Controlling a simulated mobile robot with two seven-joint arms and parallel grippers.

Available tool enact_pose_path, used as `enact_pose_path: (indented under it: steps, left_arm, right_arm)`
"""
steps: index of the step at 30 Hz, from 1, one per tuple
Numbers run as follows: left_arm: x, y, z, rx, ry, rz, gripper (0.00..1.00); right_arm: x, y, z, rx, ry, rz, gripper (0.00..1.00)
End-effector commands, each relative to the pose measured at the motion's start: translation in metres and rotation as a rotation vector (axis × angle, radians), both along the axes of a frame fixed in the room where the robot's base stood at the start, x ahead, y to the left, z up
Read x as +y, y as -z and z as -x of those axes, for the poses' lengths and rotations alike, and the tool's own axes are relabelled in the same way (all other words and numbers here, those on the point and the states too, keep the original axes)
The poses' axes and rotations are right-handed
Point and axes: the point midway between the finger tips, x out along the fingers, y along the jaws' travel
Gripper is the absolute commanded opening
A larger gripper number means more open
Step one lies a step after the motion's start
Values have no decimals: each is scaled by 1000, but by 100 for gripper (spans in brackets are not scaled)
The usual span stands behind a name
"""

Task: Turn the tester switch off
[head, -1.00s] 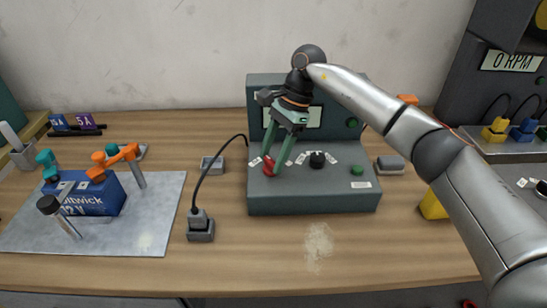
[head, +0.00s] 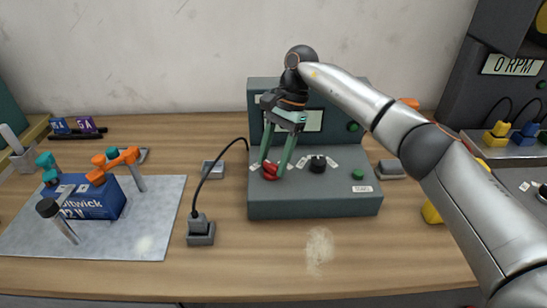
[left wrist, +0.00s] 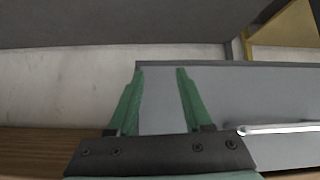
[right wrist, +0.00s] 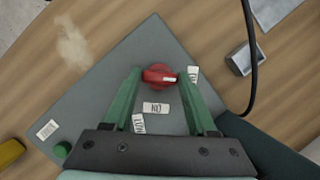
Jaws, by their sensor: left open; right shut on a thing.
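The tester (head: 315,207) is a grey-green box with an upright back panel, standing on the table in the head view. Its red switch knob (head: 269,172) is at the left of its top. The knob (right wrist: 160,77) shows clearly in the right wrist view, with a white mark toward one printed label and an "ON" label beside it. My right gripper (head: 273,168) reaches down from above with its green fingers on either side of the knob, shut on it. My left gripper (left wrist: 160,72) shows only in the left wrist view, open and empty.
A black knob (head: 317,163) and a green button (head: 357,174) sit right of the red knob. A cable runs from the tester to a grey block (head: 200,232). A blue battery (head: 92,198) stands on a grey mat (head: 140,240).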

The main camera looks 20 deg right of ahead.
Motion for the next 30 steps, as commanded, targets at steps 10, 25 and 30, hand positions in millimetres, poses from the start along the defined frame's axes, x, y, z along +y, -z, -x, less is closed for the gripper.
enact_pose_path:
  steps: [10, 25, 30]
  left_arm:
    - [0, 0, 0, -1, 0, -1, 50]
    - [1, 2, -1, 1, -1, -2, 50]
    - [1, -1, -1, -1, 0, -3, 50]
  right_arm:
    - [0, 0, 0, -1, -2, 0, 88]
    - [-12, -37, -8, -4, 2, 0, 88]
    - [-25, -74, -15, -3, 1, -1, 88]
